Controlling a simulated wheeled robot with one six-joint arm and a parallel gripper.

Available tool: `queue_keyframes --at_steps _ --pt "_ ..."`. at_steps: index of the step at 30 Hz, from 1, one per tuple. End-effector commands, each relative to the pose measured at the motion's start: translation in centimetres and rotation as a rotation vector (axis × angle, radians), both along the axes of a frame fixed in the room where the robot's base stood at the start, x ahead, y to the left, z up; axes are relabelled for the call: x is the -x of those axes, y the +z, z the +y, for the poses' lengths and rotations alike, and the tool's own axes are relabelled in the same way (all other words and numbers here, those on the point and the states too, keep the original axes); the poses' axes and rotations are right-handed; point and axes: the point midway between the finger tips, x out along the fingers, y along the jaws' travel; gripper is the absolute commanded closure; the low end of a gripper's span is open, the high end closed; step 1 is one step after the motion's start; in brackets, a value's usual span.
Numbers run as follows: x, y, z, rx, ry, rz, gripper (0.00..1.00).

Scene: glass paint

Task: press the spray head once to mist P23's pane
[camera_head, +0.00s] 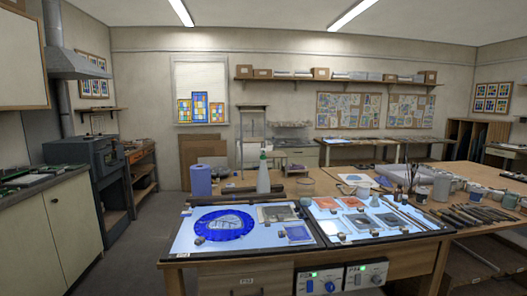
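A spray bottle (263,180) with a pale body and a green head (263,155) stands upright at the back edge of the lit left light panel. On this panel lie a round deep-blue glass piece (224,223), a grey square piece (278,213) and a small blue pane (298,233). The right panel holds several reddish, grey and white panes, among them a red one (326,203). I cannot read any label well enough to tell which pane is P23. My gripper is not in view.
A blue roll (201,181) stands left of the bottle. Brushes and tools (478,214), cups (441,187) and a brush jar (411,194) crowd the table's right side. A counter (45,220) stands at left. Floor is free between counter and table.

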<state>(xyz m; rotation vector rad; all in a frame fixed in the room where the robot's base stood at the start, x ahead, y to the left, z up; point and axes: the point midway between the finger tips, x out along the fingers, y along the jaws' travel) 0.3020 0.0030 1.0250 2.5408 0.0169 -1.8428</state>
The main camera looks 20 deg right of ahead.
Motion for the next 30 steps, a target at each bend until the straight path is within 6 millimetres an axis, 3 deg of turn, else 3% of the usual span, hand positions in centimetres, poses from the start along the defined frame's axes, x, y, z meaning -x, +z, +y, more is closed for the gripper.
queue_keyframes --at_steps 8,30 --pt "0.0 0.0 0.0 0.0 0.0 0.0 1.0" --pt "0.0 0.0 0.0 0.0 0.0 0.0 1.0"
